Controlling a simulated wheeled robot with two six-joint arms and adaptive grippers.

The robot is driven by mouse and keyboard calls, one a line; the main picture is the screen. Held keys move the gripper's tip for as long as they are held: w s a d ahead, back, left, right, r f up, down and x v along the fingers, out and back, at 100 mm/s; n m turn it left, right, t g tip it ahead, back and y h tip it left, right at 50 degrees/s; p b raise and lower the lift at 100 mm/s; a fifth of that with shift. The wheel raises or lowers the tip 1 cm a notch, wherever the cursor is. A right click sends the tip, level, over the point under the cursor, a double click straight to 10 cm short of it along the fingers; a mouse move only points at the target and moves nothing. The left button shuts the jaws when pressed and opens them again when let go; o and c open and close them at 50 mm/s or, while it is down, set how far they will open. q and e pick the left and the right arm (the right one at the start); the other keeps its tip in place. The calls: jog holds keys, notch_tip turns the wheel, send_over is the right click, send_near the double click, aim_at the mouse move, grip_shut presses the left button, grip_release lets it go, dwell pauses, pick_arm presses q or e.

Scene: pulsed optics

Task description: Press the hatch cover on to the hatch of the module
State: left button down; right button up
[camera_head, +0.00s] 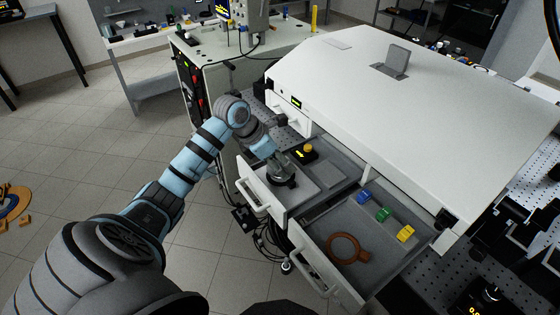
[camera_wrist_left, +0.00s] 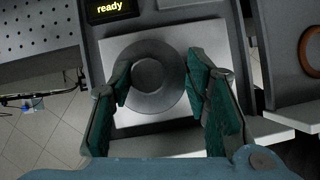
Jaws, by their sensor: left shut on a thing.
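My left gripper (camera_head: 281,165) reaches down over the left open drawer (camera_head: 262,208). In the left wrist view its two green-padded fingers (camera_wrist_left: 160,95) are shut on a dark round disc with a raised centre (camera_wrist_left: 149,104), which looks like the hatch cover. In the head view the disc (camera_head: 283,181) is partly hidden under the gripper. A pale square plate (camera_wrist_left: 122,48) shows beneath the disc. Whether the disc touches the plate, and whether a hatch is under it, I cannot tell. My right gripper is not in view.
A black box with a yellow knob (camera_head: 304,151) sits behind the disc; its display reads "ready" (camera_wrist_left: 111,9). The right open drawer (camera_head: 378,272) holds a brown ring (camera_head: 346,248) and blue, green and yellow blocks. A large white housing (camera_head: 410,90) rises behind.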

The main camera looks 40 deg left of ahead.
pick_arm(q)
jog(key=shift+f+b, duration=0.45)
jog(key=shift+f, duration=0.2)
jog(key=shift+f, duration=0.1)
jog(key=shift+a+f, duration=0.25)
jog(key=shift+f, duration=0.05)
jog(key=c, duration=1.5)
grip_release()
jog(key=shift+a, duration=0.1)
jog(key=shift+o, duration=1.4)
jog(key=shift+d+r, duration=0.3)
jog(key=shift+d, duration=0.25)
jog(key=shift+a+f, duration=0.1)
jog(key=shift+a, duration=0.15)
